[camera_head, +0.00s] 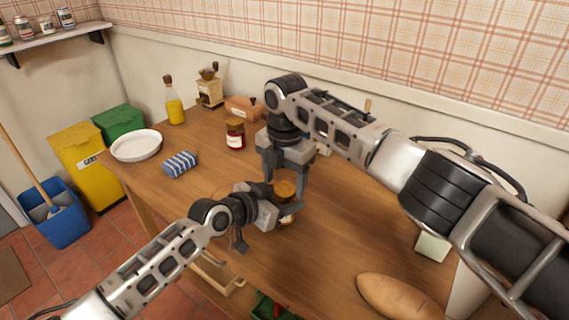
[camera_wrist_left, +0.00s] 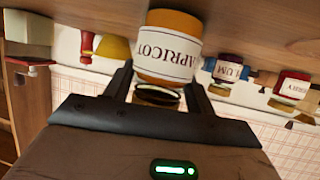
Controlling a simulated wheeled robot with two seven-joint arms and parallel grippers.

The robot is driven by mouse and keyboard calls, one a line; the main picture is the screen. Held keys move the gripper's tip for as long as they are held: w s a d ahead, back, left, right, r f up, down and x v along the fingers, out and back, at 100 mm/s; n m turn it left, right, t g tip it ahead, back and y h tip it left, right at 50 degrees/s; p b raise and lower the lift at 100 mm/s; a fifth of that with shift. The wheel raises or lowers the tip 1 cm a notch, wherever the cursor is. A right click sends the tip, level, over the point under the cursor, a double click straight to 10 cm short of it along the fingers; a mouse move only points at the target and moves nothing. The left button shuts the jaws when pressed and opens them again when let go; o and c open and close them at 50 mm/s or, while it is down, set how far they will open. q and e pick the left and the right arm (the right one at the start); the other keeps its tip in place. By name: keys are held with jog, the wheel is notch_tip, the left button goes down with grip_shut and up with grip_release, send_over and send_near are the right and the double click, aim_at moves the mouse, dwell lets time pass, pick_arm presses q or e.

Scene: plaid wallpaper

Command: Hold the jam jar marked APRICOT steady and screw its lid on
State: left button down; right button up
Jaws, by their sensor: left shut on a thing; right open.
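The APRICOT jam jar (camera_wrist_left: 170,45), orange with a white label, stands upright between the fingers of my left gripper (camera_wrist_left: 160,88). That view is upside down. A gold-rimmed lid (camera_wrist_left: 158,96) shows at the jar's mouth; I cannot tell whether it is seated. In the head view, the jar's label (camera_head: 287,219) shows partly, below the orange-brown top (camera_head: 285,188). My left gripper (camera_head: 277,208) is shut on the jar from the left. My right gripper (camera_head: 286,181) points down over the jar, open, its fingers on either side of the top. My grippers hide much of the jar.
A red jam jar (camera_head: 235,134), striped cloth (camera_head: 180,164), white plate (camera_head: 136,145), oil bottle (camera_head: 174,106) and coffee grinder (camera_head: 210,87) stand on the wooden table (camera_head: 200,200). A bread loaf (camera_head: 398,297) lies at the front right. The wrist view shows a PLUM jar (camera_wrist_left: 226,70).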

jog(key=shift+f, duration=0.45)
jog(key=c, duration=1)
jog(key=m, duration=0.3)
jog(key=shift+c, duration=0.2)
jog(key=o, duration=1.1)
